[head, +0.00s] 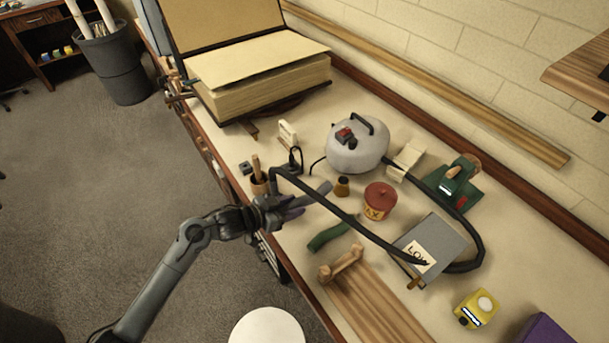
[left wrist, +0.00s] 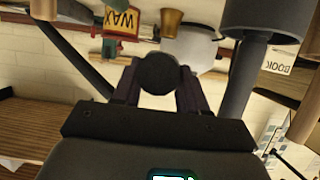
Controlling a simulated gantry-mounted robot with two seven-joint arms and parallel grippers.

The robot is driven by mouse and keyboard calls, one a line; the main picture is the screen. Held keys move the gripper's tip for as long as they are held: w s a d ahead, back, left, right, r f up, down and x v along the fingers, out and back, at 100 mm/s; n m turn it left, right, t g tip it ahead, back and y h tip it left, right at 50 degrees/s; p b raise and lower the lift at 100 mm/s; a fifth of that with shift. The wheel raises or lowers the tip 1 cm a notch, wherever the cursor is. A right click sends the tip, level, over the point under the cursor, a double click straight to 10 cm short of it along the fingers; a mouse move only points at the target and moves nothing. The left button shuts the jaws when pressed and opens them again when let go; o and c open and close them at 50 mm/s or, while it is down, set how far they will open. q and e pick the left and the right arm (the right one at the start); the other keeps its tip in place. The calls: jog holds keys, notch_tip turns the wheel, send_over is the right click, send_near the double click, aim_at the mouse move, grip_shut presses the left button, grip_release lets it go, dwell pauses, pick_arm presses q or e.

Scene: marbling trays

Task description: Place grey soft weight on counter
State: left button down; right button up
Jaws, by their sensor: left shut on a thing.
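My left gripper (head: 312,200) hangs over the near edge of the counter (head: 398,317), beside a black hose. In the left wrist view, its fingers close on a dark grey, rounded thing (left wrist: 158,74), seen end-on. A green soft, sausage-shaped thing (head: 328,236) lies on the counter just below the gripper. My right gripper is not in view.
The black hose (head: 355,222) arches past the gripper from the grey round appliance (head: 357,148). A red wax tin (head: 379,200), a small brass pot (head: 342,186), a grey box marked LOW (head: 438,243) and a wooden rack (head: 365,300) stand close. A yellow device (head: 476,308) lies lower right.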

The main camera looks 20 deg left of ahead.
pick_arm(q)
jog(key=b, duration=0.1)
send_over(293, 228)
notch_tip(293, 228, down, 5)
jog(key=shift+f, duration=0.1)
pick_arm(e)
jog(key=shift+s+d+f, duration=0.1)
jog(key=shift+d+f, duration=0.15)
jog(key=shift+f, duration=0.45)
pick_arm(q)
jog(key=shift+f+b, duration=0.55)
jog(key=shift+f, duration=1.4)
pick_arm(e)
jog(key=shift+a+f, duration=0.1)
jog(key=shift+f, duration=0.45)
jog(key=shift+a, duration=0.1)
pick_arm(q)
jog(key=c, duration=0.9)
grip_release()
jog(key=shift+f, duration=0.15)
